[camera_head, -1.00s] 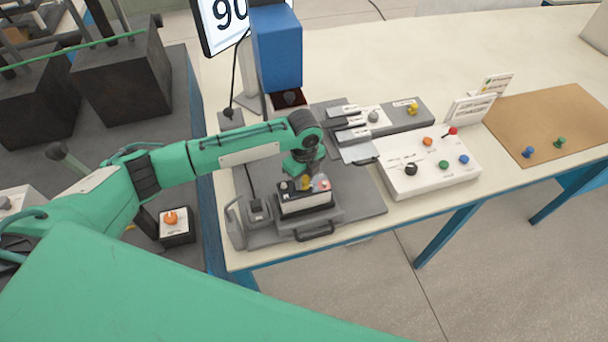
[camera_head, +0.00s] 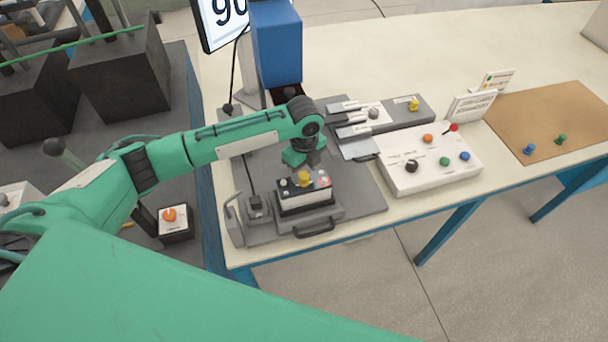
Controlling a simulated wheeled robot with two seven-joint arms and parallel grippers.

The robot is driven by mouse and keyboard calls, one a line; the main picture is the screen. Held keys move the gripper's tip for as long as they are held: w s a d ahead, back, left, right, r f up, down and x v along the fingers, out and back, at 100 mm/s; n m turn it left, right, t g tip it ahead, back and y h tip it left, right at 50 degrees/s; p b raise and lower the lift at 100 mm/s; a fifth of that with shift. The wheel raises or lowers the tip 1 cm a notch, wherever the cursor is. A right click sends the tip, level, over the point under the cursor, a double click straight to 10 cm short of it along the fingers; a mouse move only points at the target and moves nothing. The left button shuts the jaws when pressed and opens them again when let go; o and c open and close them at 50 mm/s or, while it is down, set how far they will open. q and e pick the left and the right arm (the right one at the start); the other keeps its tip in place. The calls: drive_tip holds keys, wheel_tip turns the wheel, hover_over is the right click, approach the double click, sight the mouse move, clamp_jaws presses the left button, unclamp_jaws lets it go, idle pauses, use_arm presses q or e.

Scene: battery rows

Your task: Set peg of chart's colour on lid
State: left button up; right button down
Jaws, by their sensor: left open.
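A dark battery (camera_head: 306,197) with a light lid sits on a grey fixture (camera_head: 318,222) near the table's front left. A yellow peg (camera_head: 304,179) stands on the lid, beside a pale round knob and a red-marked label. My left gripper (camera_head: 312,162) is open just above and behind the yellow peg, apparently clear of it. Its fingertips are small and partly hidden. Another yellow peg (camera_head: 413,104) stands on a grey block. A blue peg (camera_head: 529,149) and a green peg (camera_head: 561,139) stand on a brown board. A small card (camera_head: 497,81) bears coloured marks, too small to read. My right gripper is not in view.
A white control box (camera_head: 432,172) with coloured buttons and a black knob stands right of the fixture. A blue press head (camera_head: 276,45) hangs behind my left gripper. An orange-button box (camera_head: 175,221) is at left. The far tabletop is clear.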

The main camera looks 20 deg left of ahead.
sight(304, 175)
use_arm(q)
wheel_tip(304, 175, up, 10)
drive_tip(key=b, duration=0.2)
drive_tip(key=shift+f+b, duration=0.15)
drive_tip(key=shift+b, duration=0.25)
